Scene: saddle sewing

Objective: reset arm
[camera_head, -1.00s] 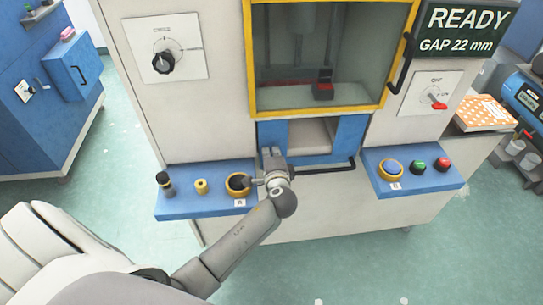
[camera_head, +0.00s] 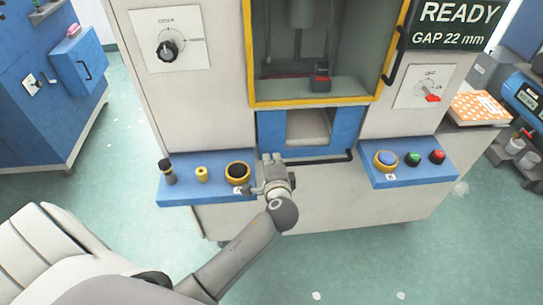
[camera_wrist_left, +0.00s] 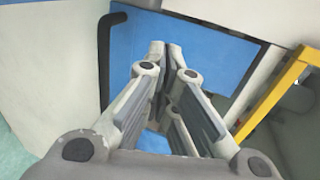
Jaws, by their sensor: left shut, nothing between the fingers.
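My left gripper (camera_head: 268,162) is shut and empty in the head view, in front of the blue drawer front and just right of the left button shelf. Its fingers also show together in the left wrist view (camera_wrist_left: 168,52), against a blue panel (camera_wrist_left: 185,60). The left arm comes in from the lower left. The black button in a yellow ring (camera_head: 238,170) is close to the left of the gripper; whether they touch is hard to tell. My right gripper is not in view.
The machine has a yellow-framed window (camera_head: 325,100), a black drawer bar (camera_head: 335,159) and a right shelf with blue (camera_head: 386,158), green (camera_head: 413,159) and red (camera_head: 437,157) buttons. The display (camera_head: 457,24) reads READY, GAP 22 mm. Open floor (camera_head: 400,260) lies in front.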

